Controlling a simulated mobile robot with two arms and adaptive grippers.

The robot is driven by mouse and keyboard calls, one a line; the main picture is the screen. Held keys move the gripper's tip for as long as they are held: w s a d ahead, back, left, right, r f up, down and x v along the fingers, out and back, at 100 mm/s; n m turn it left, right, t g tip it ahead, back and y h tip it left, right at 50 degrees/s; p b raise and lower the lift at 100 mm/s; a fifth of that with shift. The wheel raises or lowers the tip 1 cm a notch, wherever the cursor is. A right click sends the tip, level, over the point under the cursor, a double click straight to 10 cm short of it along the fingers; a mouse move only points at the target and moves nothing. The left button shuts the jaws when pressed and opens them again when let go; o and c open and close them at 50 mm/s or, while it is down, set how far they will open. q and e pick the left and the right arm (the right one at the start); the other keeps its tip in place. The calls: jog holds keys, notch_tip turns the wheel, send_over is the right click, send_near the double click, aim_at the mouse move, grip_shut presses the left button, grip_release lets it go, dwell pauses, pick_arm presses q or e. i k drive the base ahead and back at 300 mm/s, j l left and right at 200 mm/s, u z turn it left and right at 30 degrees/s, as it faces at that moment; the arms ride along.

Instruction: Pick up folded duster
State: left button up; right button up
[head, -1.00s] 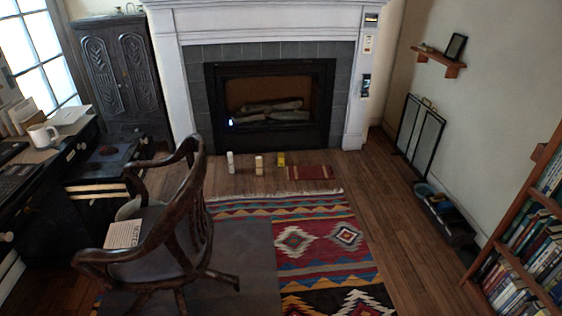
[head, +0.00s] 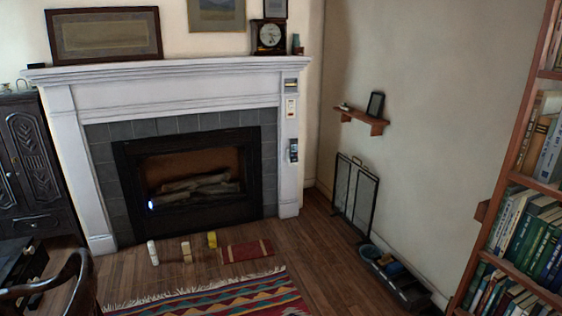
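I cannot tell for sure which thing is the folded duster. A small yellow item (head: 212,239) stands on the wood floor in front of the fireplace. A flat red cloth or mat (head: 247,250) lies to its right. A small tan-yellow item (head: 394,269) sits in a dark low tray (head: 408,291) by the right wall, with a blue round item (head: 370,252) at the tray's far end. All are too small to identify clearly. Neither of my grippers is in view.
A white bottle (head: 153,253) and a cream item (head: 187,252) stand on the floor left of the yellow one. A patterned rug (head: 215,300), a wooden chair (head: 65,290), a black screen (head: 355,199) and a bookcase (head: 500,180) surround clear floor (head: 325,262).

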aim_at(212, 238)
jog(key=i+u, duration=0.15)
jog(key=i, duration=0.35)
jog(key=i+u, duration=0.1)
jog(key=i, duration=0.4)
jog(key=i+l+u, duration=0.15)
jog(key=i, duration=0.35)
jog(key=i+l+u, duration=0.15)
jog(key=i, duration=0.35)
jog(key=i+l+u, duration=0.1)
jog(key=i+l, duration=0.15)
jog(key=i, duration=0.2)
jog(key=i+u, duration=0.4)
jog(key=i, duration=0.95)
